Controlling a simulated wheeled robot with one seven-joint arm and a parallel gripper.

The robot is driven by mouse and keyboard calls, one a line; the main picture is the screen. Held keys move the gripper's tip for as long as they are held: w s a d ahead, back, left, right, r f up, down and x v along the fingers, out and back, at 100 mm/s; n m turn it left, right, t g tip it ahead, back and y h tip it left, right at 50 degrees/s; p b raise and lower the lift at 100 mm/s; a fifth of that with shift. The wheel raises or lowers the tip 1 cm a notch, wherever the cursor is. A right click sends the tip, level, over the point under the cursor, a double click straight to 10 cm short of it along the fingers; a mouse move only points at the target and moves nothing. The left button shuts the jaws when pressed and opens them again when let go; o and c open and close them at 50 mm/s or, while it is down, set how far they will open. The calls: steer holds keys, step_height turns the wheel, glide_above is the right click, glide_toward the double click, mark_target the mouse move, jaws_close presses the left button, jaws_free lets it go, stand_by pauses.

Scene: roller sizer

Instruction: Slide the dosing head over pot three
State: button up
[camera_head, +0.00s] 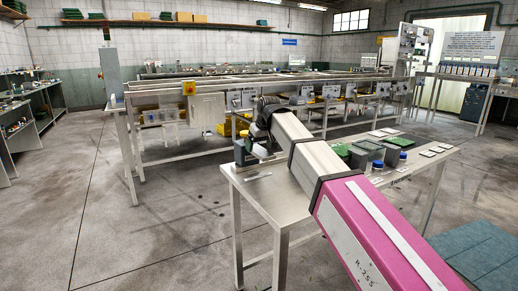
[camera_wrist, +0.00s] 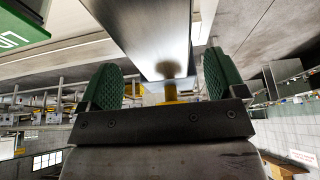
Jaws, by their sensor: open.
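My gripper (camera_wrist: 163,74) is open in the wrist view, its two green pads spread wide apart. A smooth grey metal block (camera_wrist: 150,30) reaches down the picture between the pads. A small brass-coloured piece (camera_wrist: 170,88) shows at its lower end, between the pads; neither pad visibly touches it. I cannot tell for sure whether these belong to the dosing head. In the head view my arm reaches over the metal table (camera_head: 268,200) to its far left end, and my wrist hides much there. A dark green and grey item (camera_head: 243,153) stands beside my wrist. I cannot pick out pot three.
Right of my arm, the table holds a green-topped box (camera_head: 352,155), a grey block (camera_head: 368,150), blue-lidded jars (camera_head: 377,165) and small pale plates (camera_head: 384,132). A long roller line (camera_head: 200,95) stands behind. The floor at left is clear. A green-labelled part (camera_wrist: 18,28) shows close in the wrist view.

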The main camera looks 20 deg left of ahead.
steer(key=shift+x, duration=0.8)
steer(key=c, duration=1.3)
steer(key=w+d, duration=1.2)
steer(key=w, duration=0.4)
steer(key=w+d, duration=1.1)
steer(key=w, duration=0.5)
steer(key=w+d, duration=1.2)
steer(key=w, duration=0.5)
steer(key=shift+d, duration=0.35)
steer(key=shift+r, duration=0.1)
steer(key=o, duration=1.3)
steer(key=shift+d, duration=0.1)
